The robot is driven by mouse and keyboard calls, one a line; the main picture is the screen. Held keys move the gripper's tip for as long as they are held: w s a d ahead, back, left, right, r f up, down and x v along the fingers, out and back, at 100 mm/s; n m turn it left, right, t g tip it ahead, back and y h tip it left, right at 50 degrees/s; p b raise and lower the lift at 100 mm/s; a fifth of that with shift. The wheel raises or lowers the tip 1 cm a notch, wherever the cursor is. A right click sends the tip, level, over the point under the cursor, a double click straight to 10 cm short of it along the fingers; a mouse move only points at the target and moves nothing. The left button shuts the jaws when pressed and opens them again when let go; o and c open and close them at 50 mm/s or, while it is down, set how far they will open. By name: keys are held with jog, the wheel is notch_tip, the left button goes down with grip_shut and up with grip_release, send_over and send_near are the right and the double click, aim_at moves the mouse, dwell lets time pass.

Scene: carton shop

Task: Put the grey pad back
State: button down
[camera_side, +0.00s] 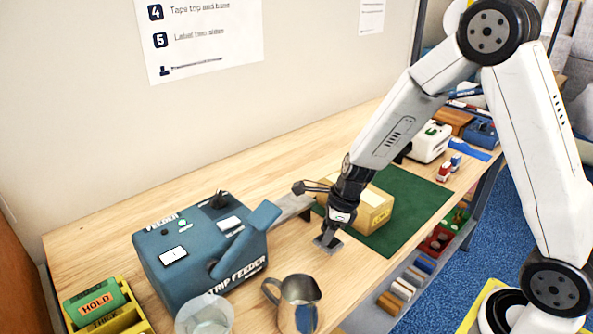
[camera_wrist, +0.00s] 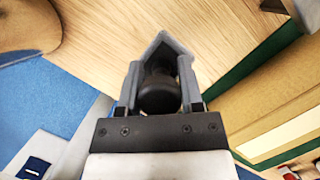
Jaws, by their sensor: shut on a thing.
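My gripper (camera_side: 331,229) points down at the bench front, between the strip feeder and the green mat. It is shut on the black knob (camera_wrist: 160,95) of the grey pad (camera_side: 327,245). The pad is a small flat square, low at the bench top; I cannot tell whether it touches the wood. In the wrist view, the knob sits between the gripper's fingers (camera_wrist: 159,82), and a pointed grey corner shows beyond it. The rest of the pad is hidden by the fingers and knob.
The blue strip feeder (camera_side: 205,250) stands to the left, with a metal jug (camera_side: 298,303) and a clear beaker (camera_side: 204,316) in front. A cardboard carton (camera_side: 372,211) sits on the green mat (camera_side: 415,205) to the right. A yellow tray (camera_side: 130,318) is at far left.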

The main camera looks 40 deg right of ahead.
aim_at(342, 241)
jog(key=shift+f, duration=0.2)
jog(key=shift+f, duration=1.7)
jog(key=shift+f, duration=0.15)
jog(key=shift+c, duration=1.2)
grip_release()
jog(key=shift+r, duration=0.2)
jog(key=v, duration=1.2)
jog(key=shift+s+f, duration=0.1)
jog(key=shift+s, duration=0.05)
